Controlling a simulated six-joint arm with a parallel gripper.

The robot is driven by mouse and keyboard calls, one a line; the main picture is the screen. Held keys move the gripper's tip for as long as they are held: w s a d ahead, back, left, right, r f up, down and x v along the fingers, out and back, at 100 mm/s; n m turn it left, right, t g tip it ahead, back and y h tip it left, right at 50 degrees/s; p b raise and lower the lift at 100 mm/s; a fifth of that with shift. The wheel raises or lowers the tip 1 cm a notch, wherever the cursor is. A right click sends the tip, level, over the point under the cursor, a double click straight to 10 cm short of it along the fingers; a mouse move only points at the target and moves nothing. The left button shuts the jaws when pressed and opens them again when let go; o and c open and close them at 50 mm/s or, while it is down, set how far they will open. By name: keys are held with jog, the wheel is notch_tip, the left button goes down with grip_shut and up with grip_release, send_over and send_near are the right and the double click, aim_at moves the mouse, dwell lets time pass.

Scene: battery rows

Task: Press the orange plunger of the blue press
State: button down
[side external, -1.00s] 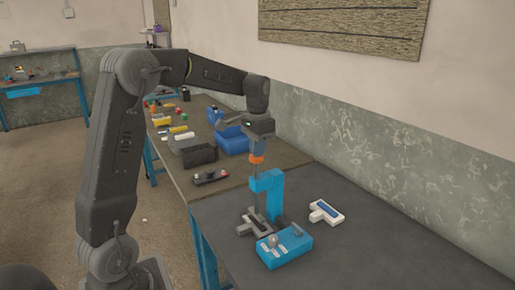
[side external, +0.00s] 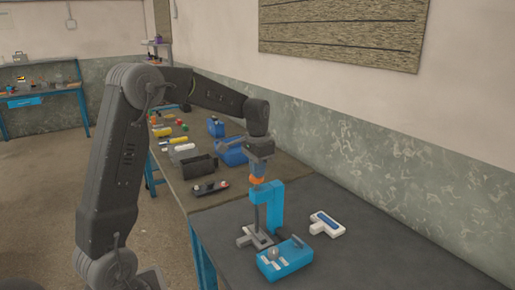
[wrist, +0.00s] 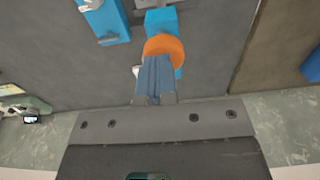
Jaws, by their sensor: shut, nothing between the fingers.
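The blue press (side external: 277,200) stands upright on the dark bench, with its arm reaching left over a grey fixture (side external: 257,238). The orange plunger (side external: 257,180) sits low at the top of the press, and its rod runs down toward the fixture. My gripper (side external: 258,173) is shut and empty, pointing down, with its fingertips against the plunger's top. In the wrist view the orange plunger (wrist: 164,47) shows just beyond the blue fingers of my gripper (wrist: 157,60), which cover part of it. Whether the rod's end touches the fixture is unclear.
A blue box with a lever (side external: 286,259) sits in front of the press. A white block with a blue inset (side external: 326,224) lies to its right. A black tray (side external: 210,188), a dark bin (side external: 195,167) and a blue bin (side external: 232,152) stand farther back.

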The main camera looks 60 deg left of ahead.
notch_tip(320, 180, up, 14)
dwell(0.4)
dwell(0.7)
jog(key=s+d+f+t, duration=0.2)
jog(key=s+d+f, duration=0.2)
jog(key=s+d, duration=0.5)
jog(key=s+d+f+t, duration=0.3)
jog(key=s+d+f, duration=0.1)
jog(key=s+d, duration=0.6)
jog(key=shift+s+d, duration=0.25)
jog(key=shift+s, duration=0.65)
